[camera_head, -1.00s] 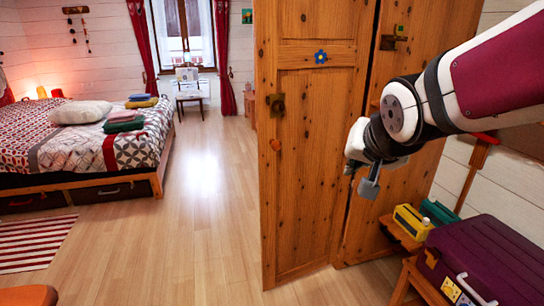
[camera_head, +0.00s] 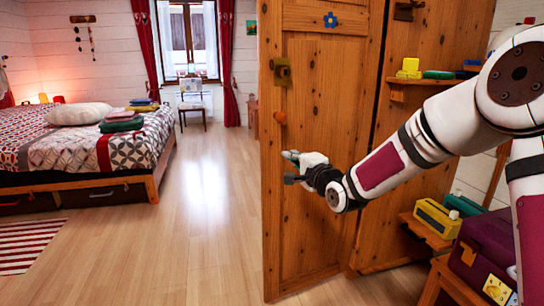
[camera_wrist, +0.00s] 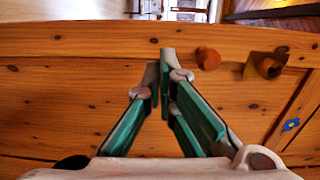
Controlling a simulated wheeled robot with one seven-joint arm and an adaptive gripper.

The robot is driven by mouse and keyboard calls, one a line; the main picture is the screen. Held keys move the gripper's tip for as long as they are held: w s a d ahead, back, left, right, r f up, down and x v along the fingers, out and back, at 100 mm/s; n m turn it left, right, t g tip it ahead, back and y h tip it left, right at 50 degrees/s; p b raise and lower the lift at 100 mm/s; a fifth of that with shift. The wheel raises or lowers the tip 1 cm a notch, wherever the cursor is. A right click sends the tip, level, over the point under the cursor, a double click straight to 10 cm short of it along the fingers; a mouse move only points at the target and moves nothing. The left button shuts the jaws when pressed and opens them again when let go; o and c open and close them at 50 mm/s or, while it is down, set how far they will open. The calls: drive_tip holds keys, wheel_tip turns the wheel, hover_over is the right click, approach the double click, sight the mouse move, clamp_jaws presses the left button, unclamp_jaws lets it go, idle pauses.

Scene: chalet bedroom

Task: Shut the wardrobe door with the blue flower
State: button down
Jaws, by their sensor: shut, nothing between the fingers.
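The wardrobe door (camera_head: 330,110) is knotty pine and stands ajar, with the blue flower (camera_head: 330,19) near its top. Its orange knob (camera_head: 281,118) and brass latch plate (camera_head: 281,72) sit near the left edge. My gripper (camera_head: 287,166) is in front of this door, near its left edge and below the knob. In the wrist view my gripper (camera_wrist: 163,75) has its fingertips together and empty, close over the door face (camera_wrist: 80,95), beside the knob (camera_wrist: 208,58); the flower (camera_wrist: 290,124) lies farther right. Whether the fingertips touch the wood, I cannot tell.
A second pine panel (camera_head: 410,70) with a latch stands behind, to the right. Shelves with yellow and green items (camera_head: 411,68) and a purple case (camera_head: 485,250) are at the right. The bed (camera_head: 130,190) is at the left; floor (camera_head: 200,210) between is clear.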

sight(268, 140)
drive_tip(key=b+x, duration=0.3)
drive_tip(key=x, duration=1.1)
drive_tip(key=shift+w+f, duration=0.1)
drive_tip(key=shift+w, duration=0.05)
